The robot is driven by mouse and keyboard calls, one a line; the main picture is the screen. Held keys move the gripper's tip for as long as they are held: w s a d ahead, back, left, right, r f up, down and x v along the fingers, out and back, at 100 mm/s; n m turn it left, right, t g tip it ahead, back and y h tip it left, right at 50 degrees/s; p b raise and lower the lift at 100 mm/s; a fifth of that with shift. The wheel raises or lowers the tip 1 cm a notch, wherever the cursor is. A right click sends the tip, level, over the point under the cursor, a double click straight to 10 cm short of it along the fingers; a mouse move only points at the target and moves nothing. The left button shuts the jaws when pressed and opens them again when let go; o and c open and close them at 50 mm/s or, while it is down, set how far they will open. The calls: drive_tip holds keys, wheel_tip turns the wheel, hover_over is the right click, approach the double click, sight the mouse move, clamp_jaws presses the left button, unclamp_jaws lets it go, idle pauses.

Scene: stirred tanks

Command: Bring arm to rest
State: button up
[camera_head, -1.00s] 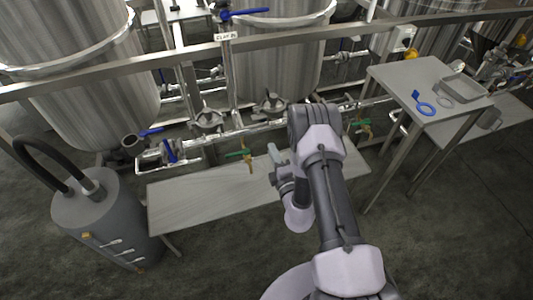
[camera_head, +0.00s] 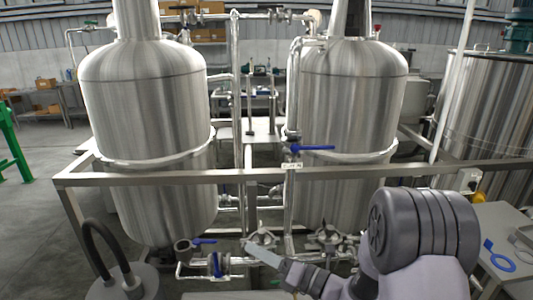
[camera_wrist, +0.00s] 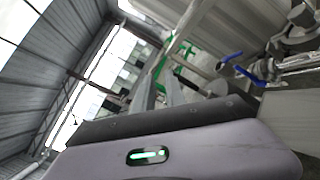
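My gripper (camera_head: 262,251) is at the lower middle of the head view, in front of the pipework at the foot of the tanks. Its finger points up and to the left there. In the wrist view its two fingers (camera_wrist: 158,88) stand apart with a gap between them and nothing held. My arm's large grey joint fills the lower right of the head view.
Two steel tanks (camera_head: 150,105) (camera_head: 349,105) stand behind a horizontal frame rail (camera_head: 250,174). A blue valve handle (camera_head: 312,148) sits between them. A grey canister (camera_head: 148,283) with a black hose is at lower left. A side table (camera_head: 510,232) holds a blue ring-shaped tool (camera_head: 497,256).

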drive_tip(key=s+a+r+n+g+h, duration=0.1)
drive_tip(key=s+a+r+n+g, duration=0.2)
drive_tip(key=s+n, duration=0.45)
drive_tip(key=s+a+r+n+g+h, duration=0.1)
drive_tip(key=s+a+r+n+g, duration=0.1)
drive_tip(key=s+r+n+g, duration=0.35)
drive_tip(key=s+d+f+n+h, duration=0.2)
drive_tip(key=s+d+n+h, duration=0.1)
drive_tip(key=s+n, duration=0.25)
drive_tip(key=s+d+f+n+h, duration=0.1)
drive_tip(key=s+d+n+h, duration=0.35)
drive_tip(key=s, duration=0.25)
drive_tip(key=d+r+n+t+h, duration=0.2)
drive_tip(key=d+n+t+h, duration=0.2)
drive_tip(key=d+n, duration=0.3)
drive_tip(key=shift+s+d, duration=0.4)
drive_tip(key=shift+d, duration=0.5)
drive_tip(key=shift+h, duration=0.25)
